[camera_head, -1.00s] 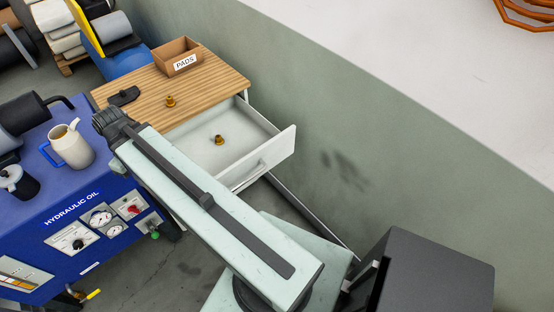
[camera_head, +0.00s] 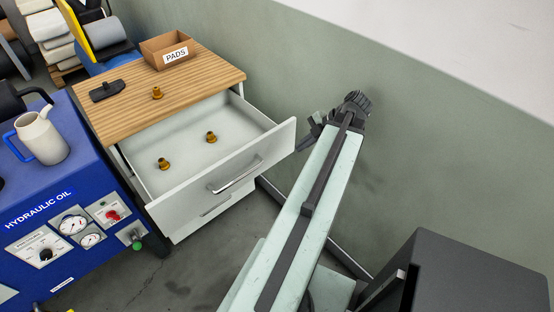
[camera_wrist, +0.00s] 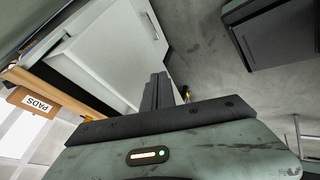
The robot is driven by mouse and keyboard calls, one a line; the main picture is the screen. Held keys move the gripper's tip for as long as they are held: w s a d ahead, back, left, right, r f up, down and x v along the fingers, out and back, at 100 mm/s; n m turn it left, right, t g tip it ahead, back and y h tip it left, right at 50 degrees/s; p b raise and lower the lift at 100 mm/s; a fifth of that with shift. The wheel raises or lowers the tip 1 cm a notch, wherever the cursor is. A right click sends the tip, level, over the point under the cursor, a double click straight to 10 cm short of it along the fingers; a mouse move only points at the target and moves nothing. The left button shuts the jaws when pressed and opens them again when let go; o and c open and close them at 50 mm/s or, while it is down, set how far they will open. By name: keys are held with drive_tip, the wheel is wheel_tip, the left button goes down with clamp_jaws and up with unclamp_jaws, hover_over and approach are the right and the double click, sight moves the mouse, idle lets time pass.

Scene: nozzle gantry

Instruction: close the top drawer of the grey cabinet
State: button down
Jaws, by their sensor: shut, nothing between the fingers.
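The grey cabinet (camera_head: 196,219) has a wooden top, and its top drawer (camera_head: 228,176) is pulled well out. The drawer front carries a bar handle (camera_head: 236,175). Two brass nozzles, one left (camera_head: 164,164) and one right (camera_head: 211,137), stand inside the drawer. My gripper (camera_head: 308,136) is to the right of the drawer front's right end, apart from it and partly hidden by my arm. In the wrist view my gripper (camera_wrist: 158,84) has its fingers together and empty, with the pale drawer (camera_wrist: 115,50) beyond to the left.
A third brass nozzle (camera_head: 157,93), a black tool (camera_head: 107,91) and a PADS box (camera_head: 167,50) are on the wooden top. A blue hydraulic unit (camera_head: 75,210) with a jug (camera_head: 42,137) stands left. The green wall (camera_head: 400,140) is close behind my arm. Floor is clear before the cabinet.

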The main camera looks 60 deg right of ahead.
drive_tip(key=b, duration=0.9)
approach(268, 159)
wheel_tip(268, 159, down, 5)
drive_tip(key=s+a, duration=0.1)
drive_tip(key=a, duration=0.1)
drive_tip(key=w, duration=0.1)
drive_tip(key=w+d+r, duration=0.1)
drive_tip(key=w+p, duration=0.1)
drive_tip(key=shift+w+d+r, duration=0.2)
drive_tip(key=shift+w+d, duration=0.05)
drive_tip(key=shift+a, duration=0.1)
